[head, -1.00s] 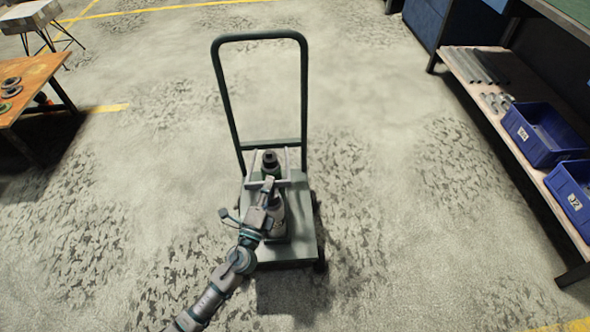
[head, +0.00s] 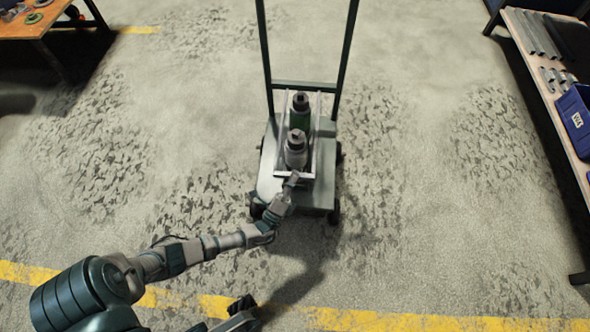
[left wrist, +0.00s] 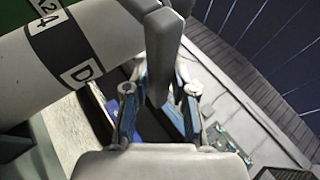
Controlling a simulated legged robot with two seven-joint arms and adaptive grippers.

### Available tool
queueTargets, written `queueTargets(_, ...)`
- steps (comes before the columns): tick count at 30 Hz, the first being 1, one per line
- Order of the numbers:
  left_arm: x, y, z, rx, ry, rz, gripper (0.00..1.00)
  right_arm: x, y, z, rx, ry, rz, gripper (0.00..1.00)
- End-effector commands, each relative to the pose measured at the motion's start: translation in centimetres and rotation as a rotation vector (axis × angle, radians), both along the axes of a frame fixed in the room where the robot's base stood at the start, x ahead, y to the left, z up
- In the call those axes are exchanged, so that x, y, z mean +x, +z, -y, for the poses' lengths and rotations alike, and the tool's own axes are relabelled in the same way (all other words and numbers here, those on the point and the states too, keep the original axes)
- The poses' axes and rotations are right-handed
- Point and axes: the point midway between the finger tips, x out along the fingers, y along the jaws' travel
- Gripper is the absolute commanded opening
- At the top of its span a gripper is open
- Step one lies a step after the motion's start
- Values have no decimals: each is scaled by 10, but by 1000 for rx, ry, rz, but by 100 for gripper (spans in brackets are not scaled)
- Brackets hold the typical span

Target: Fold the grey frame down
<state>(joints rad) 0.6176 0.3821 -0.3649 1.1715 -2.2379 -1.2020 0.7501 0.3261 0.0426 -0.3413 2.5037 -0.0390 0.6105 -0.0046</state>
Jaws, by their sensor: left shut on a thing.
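The grey frame (head: 317,130) stands on a low cart and shows as pale thin bars on both sides of two bottles, with a crossbar at the near end. My left gripper (head: 291,181) is at that near end, and its jaws are shut on a bar of the frame. In the left wrist view a dark grey bar (left wrist: 161,50) runs between the blue-padded fingers of the gripper (left wrist: 158,105). The contact itself is partly hidden. The frame's exact tilt is hard to tell from above.
A shelf (head: 545,85) with a blue bin (head: 578,120) is right, an orange table (head: 40,22) far left. Floor between is clear.

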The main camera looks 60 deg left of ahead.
Motion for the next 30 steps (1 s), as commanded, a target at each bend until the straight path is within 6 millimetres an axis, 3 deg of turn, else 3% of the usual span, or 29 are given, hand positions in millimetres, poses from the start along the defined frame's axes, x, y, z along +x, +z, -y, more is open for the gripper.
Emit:
queueTargets(19,0,-14,2,21,-2,11,0,0,0,0,-2,1,2,40)
queueTargets(20,0,-15,2,21,-3,10,33,0,0,0,-2,1,2,40)
queueTargets(21,0,-15,2,21,-2,11,43,0,0,0,-1,1,2,40)
queueTargets(30,0,-12,1,21,0,17,44,1,0,-1,-5,1,4,40)
